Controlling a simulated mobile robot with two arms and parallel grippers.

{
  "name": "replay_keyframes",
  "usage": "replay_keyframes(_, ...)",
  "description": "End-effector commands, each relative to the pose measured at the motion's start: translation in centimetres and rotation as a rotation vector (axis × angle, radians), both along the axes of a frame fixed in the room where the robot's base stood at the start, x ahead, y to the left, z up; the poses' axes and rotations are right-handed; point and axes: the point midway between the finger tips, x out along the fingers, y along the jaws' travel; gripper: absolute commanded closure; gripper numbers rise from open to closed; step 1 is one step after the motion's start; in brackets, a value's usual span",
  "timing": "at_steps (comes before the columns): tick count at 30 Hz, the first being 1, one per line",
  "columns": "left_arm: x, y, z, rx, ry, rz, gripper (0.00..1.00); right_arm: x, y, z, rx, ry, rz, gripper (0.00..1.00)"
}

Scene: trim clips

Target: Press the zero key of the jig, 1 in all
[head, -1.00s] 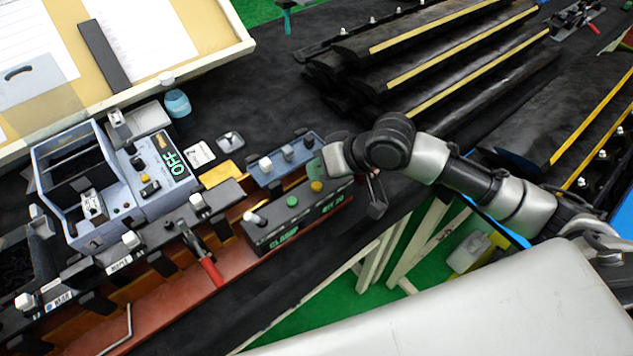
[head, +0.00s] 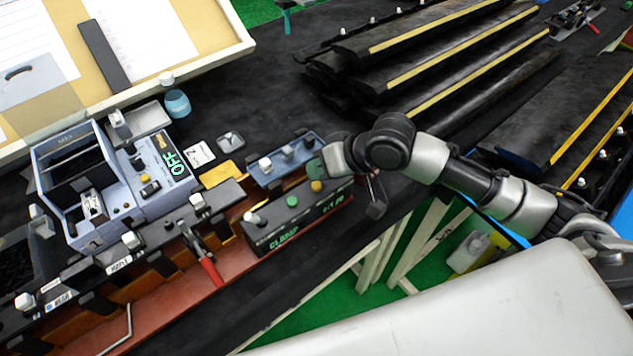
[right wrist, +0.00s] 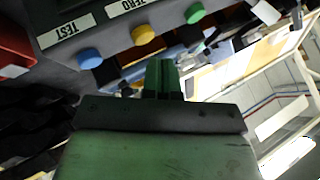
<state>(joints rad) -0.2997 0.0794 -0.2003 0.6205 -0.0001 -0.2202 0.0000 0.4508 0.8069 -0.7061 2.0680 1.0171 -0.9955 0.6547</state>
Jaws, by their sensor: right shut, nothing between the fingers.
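The jig's control box (head: 262,238) is a black box with "CLAMP" lettering and a small display too blurred to read. On its top are a green key (head: 292,201) and a yellow key (head: 316,186). In the right wrist view the yellow key (right wrist: 143,35) sits by the "ZERO" label (right wrist: 133,4), between a blue key (right wrist: 90,57) by "TEST" and a green key (right wrist: 195,13). My right gripper (head: 315,169) is close by the yellow key. In the right wrist view its green fingers (right wrist: 162,72) are shut and empty, with their tips near the yellow key; contact cannot be told. My left gripper is not in view.
A blue-grey device reading OFF (head: 165,185) stands left of the jig. A red-handled lever clamp (head: 210,270) is on the jig's front. Long black trim strips (head: 430,65) lie at the back, a paper board (head: 180,80) at upper left. A blue sensor block (head: 270,176) sits behind the keys.

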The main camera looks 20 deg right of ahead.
Motion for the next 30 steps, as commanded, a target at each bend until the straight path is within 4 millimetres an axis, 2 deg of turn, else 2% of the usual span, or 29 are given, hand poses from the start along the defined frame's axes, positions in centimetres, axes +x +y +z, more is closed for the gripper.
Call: replay_keyframes(30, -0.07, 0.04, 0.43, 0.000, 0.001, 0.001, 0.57, -0.01, 0.01, -0.93, 0.000, 0.000, 0.000, 1.00)
